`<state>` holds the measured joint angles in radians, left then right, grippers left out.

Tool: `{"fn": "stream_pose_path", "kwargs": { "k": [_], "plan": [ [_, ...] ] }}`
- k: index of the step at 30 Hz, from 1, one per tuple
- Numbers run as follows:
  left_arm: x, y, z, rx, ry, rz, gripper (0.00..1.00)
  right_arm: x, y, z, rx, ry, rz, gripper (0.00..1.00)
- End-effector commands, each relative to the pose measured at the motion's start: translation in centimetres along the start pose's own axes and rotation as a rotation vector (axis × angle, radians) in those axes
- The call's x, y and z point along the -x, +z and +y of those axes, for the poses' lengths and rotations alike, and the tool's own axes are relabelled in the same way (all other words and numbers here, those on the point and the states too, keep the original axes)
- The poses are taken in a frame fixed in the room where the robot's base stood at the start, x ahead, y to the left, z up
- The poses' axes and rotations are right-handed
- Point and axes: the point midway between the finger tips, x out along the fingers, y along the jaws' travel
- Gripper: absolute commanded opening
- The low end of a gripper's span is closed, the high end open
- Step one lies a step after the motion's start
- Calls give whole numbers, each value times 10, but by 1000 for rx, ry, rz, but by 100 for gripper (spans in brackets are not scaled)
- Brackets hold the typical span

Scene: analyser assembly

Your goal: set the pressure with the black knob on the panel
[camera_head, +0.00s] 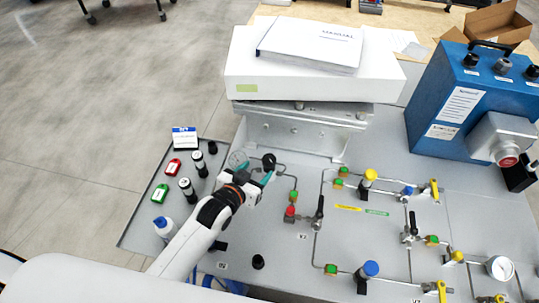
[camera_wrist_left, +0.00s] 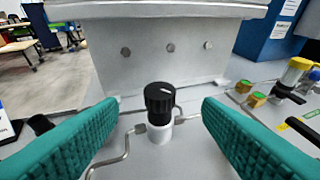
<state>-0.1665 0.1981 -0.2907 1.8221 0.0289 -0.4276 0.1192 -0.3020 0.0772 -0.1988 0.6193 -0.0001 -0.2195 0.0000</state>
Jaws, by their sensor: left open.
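The black knob (camera_head: 269,160) sits on a pale regulator body on the grey panel (camera_head: 262,220), in front of the metal bracket. In the left wrist view the black knob (camera_wrist_left: 159,98) stands upright in the middle, with a white mark on its top. Thin tubes run from its body to both sides. My left gripper (camera_head: 255,172) is at the knob. Its teal fingers (camera_wrist_left: 158,135) are spread apart, one on each side of the knob, and do not touch it. My right gripper is not in view.
A metal bracket (camera_head: 300,130) carrying a white box (camera_head: 240,75) and a manual (camera_head: 310,45) rises close behind the knob. Tubes, valves and coloured fittings fill the panel to the right. Small bottles and tags lie at the left. A blue unit (camera_head: 450,100) stands at the right.

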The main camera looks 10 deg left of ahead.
Motion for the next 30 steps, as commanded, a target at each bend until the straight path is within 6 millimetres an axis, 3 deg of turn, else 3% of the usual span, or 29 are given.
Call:
{"fn": "stream_pose_path", "kwargs": {
  "k": [5, 12, 16, 26, 30],
  "plan": [
    [-39, 2, 0, 0, 0, -1, 59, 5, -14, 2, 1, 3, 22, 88],
    [-76, 1, 0, 0, 0, 0, 59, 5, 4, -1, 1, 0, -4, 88],
    [-85, 1, 0, 0, -1, 0, 59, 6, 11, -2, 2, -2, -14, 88],
    [-88, 0, 0, 0, -1, 0, 59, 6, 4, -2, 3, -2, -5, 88],
    [-88, 0, 0, 0, 0, 0, 38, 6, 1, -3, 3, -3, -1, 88]
  ]
}}
